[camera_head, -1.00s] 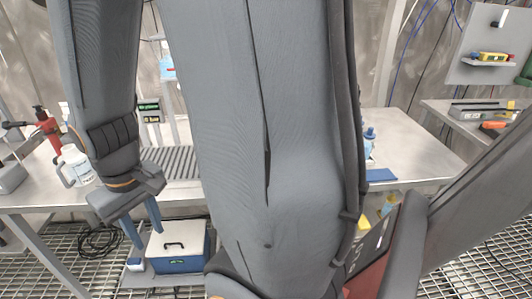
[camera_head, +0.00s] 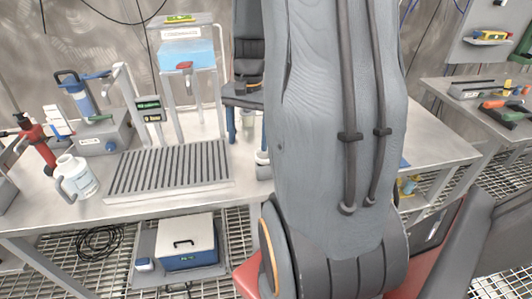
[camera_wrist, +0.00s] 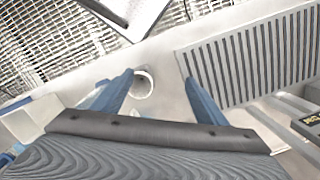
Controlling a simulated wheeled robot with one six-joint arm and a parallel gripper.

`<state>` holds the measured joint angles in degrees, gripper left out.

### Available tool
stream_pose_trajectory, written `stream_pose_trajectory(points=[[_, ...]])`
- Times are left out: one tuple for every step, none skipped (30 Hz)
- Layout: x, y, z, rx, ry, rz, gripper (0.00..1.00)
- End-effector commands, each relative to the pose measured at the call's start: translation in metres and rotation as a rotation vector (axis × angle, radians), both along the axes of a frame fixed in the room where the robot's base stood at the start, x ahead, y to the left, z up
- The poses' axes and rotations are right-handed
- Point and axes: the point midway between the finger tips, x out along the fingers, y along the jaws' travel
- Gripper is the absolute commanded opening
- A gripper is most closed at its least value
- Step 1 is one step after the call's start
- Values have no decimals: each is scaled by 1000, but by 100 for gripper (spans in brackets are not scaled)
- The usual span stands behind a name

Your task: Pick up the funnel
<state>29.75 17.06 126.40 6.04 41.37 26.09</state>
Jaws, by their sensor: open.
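A small white piece with a round, ring-like mouth (camera_wrist: 143,82) stands on the steel table near its front edge in the wrist view. It may be the funnel, but its lower shape is not clear. In the head view a white piece (camera_head: 263,158) shows just right of the slatted rack, partly hidden by my arm. My gripper (camera_head: 241,132) points down over the table with blue fingers apart. In the wrist view my gripper (camera_wrist: 156,77) is open and empty, and the round mouth lies between the finger lines, nearer the left finger.
The slatted rack (camera_head: 170,170) lies just left of my gripper. A stand with a blue tank (camera_head: 187,54) rises behind. A white jug (camera_head: 77,178) and red tool (camera_head: 38,143) stand at left. A blue-and-white box (camera_head: 186,243) sits below the table.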

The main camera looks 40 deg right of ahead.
Motion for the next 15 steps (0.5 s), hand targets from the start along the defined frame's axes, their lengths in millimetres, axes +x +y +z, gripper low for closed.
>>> stream_pose_trajectory(points=[[-3, -19, 4, 10, 10, -81, 67], [-4, -28, 5, 14, 14, -121, 67], [-6, -38, 6, 20, 20, -167, 67], [-7, -44, 7, 24, 24, -196, 67], [-8, -49, 7, 27, 27, -220, 67], [-9, -54, 8, 31, 30, -244, 67], [-10, -57, 8, 32, 32, -259, 67], [-10, -59, 7, 34, 33, -269, 67], [-10, -60, 5, 36, 35, -278, 67], [-11, -60, 2, 37, 36, -281, 67], [-11, -60, -1, 38, 37, -283, 67], [-11, -59, -5, 38, 37, -283, 67], [-11, -58, -8, 37, 36, -282, 67], [-12, -58, -12, 38, 37, -281, 67], [-12, -57, -15, 38, 37, -281, 67]])
